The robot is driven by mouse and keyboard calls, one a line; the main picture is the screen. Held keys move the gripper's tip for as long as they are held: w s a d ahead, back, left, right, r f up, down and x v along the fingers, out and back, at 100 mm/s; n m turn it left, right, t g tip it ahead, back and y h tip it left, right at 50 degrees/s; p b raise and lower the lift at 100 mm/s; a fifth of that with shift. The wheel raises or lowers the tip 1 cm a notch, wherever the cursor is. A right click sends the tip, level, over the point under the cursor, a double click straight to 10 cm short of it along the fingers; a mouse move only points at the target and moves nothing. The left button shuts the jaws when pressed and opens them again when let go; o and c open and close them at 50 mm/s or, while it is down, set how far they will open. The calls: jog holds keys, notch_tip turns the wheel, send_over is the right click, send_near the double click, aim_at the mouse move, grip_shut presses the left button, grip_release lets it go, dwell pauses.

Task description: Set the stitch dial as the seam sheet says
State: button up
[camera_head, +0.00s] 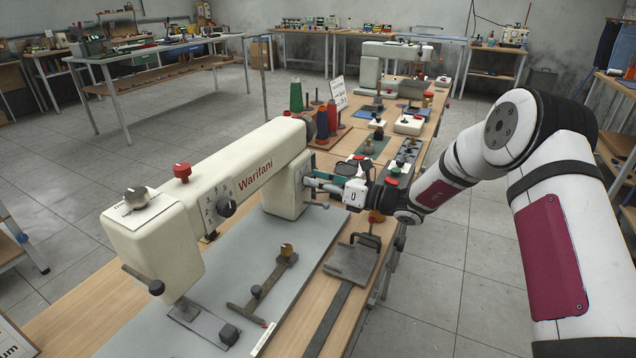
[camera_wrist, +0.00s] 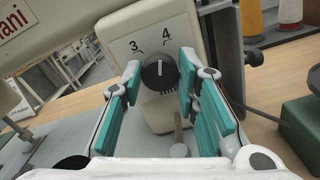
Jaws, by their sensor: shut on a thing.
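A cream sewing machine (camera_head: 240,168) marked "Warifani" stands on the bench. In the wrist view, a black round dial (camera_wrist: 160,73) sits on its end face, with the numbers 3 and 4 above it. The dial's white line points up, nearer the 4 than the 3. My gripper (camera_wrist: 160,80) has its teal fingers on both sides of this dial, shut on it. In the head view my gripper (camera_head: 314,183) reaches the machine's right end and hides the dial. A white printed sheet (camera_head: 338,93) stands behind the machine; its text is too small to read.
Another numbered knob (camera_head: 226,206) is on the machine's front, with a red knob (camera_head: 182,172) and a grey knob (camera_head: 136,197) on top. Thread cones (camera_head: 322,122) stand behind. A lever (camera_wrist: 179,135) is below the dial. A paper (camera_head: 12,340) is cut off at bottom left.

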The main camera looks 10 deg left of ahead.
jog(key=n, duration=0.5)
jog(key=shift+n+b, duration=0.3)
jog(key=shift+b, duration=0.05)
jog(key=n, duration=0.5)
jog(key=shift+s+b, duration=0.1)
jog(key=shift+b, duration=0.2)
jog(key=n, duration=0.5)
jog(key=shift+n+b, duration=0.4)
jog(key=n, duration=0.2)
jog(key=n+b, duration=0.1)
jog(key=n, duration=0.2)
jog(key=shift+s+a+f+n, duration=0.1)
jog(key=shift+f+n, duration=0.05)
jog(key=shift+n, duration=0.15)
jog(key=shift+b, duration=0.3)
jog(key=o, duration=1.2)
jog(key=shift+c, duration=0.2)
